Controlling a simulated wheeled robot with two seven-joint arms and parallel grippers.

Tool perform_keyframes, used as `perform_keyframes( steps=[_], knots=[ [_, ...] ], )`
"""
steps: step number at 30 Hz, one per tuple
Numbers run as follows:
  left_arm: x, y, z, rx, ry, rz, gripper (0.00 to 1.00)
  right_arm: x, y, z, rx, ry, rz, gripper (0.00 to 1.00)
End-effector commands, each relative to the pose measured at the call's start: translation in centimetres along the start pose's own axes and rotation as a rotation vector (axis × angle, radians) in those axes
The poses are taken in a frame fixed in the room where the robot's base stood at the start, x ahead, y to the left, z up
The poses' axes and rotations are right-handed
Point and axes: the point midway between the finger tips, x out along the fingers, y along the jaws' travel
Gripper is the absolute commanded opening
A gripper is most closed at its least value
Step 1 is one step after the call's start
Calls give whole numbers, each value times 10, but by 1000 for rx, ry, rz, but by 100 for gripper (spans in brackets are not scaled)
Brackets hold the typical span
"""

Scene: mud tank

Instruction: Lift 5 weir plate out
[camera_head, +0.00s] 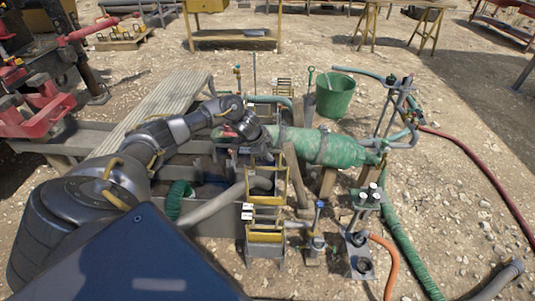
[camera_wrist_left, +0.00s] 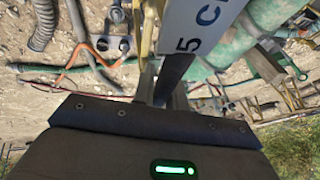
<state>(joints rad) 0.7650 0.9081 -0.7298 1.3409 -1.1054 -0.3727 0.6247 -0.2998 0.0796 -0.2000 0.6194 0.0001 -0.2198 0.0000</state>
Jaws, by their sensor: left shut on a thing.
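In the left wrist view a pale grey plate (camera_wrist_left: 203,28) with dark lettering that begins with 5 rises from between the fingers of my left gripper (camera_wrist_left: 168,92). The gripper is shut on this weir plate; its dark edge passes between the two fingers. The plate's far end runs out of the top of that view. In the head view my left gripper (camera_head: 247,142) is over the tank area, left of the green cylinder. The plate is hard to make out there, and I cannot tell how far it is clear of the tank. My right gripper is not in view.
A green cylinder (camera_head: 335,150) lies just right of the gripper. A yellow-framed rack (camera_head: 265,210) stands in front, with hoses and valve stands to the right. A green bucket (camera_head: 335,94) and a plank walkway (camera_head: 165,105) are near. Open gravel lies at the far right.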

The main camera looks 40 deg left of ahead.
Motion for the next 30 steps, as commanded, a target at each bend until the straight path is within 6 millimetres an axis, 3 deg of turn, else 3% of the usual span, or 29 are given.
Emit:
perform_keyframes(
  steps=[3,15,30],
  knots=[
    [-18,-6,-8,0,1,-2,0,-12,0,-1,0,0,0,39],
    [-57,-17,-24,0,1,-1,0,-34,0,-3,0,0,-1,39],
    [-67,-20,-28,0,1,0,0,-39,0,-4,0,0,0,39]
  ],
)
